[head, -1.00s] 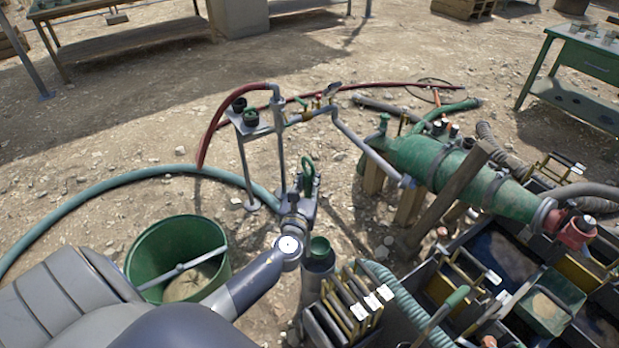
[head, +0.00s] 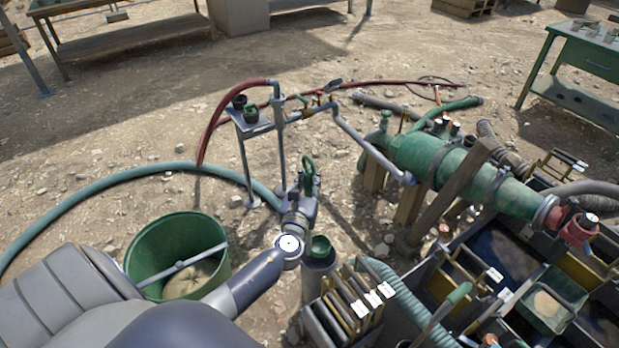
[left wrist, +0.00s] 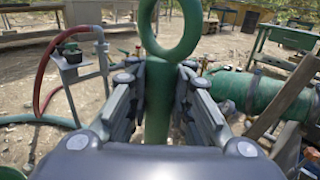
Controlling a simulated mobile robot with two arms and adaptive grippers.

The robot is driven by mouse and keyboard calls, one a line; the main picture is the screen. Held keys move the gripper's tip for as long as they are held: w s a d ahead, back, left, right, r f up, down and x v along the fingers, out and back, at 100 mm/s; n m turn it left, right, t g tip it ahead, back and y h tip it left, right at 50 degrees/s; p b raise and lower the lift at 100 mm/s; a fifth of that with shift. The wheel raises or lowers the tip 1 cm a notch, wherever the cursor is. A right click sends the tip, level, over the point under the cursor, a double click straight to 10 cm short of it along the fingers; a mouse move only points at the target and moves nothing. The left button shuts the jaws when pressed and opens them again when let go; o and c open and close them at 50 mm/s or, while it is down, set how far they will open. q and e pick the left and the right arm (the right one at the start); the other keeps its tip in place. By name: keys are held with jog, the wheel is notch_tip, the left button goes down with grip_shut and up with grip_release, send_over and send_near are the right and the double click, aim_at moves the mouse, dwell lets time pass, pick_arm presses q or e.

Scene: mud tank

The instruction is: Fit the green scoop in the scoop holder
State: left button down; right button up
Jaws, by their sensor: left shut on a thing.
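My left gripper (head: 302,193) is shut on the green scoop (head: 308,166). I cannot tell which is the scoop holder. My right gripper is not in view.
A green tub (head: 160,243) is at lower left. A green tank (head: 430,160) on wooden supports is at right. Racks of yellow-edged frames (head: 355,305) and dark bins are at lower right. Teal and red hoses cross the ground.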

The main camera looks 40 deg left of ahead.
aim_at(308, 195)
pick_arm(q)
notch_tip(308, 195, down, 2)
jog(key=shift+a+f+b, duration=0.1)
jog(key=shift+f+b, duration=0.1)
jog(key=shift+b, duration=0.65)
jog(key=shift+f+b, duration=0.85)
jog(key=shift+f, duration=0.05)
notch_tip(308, 195, down, 2)
jog(key=shift+f+b, duration=0.15)
jog(key=shift+b, duration=0.9)
jog(key=shift+f, duration=0.15)
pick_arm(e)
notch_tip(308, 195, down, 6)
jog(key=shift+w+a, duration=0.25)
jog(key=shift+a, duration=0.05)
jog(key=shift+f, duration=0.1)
pick_arm(q)
jog(key=shift+f, duration=0.1)
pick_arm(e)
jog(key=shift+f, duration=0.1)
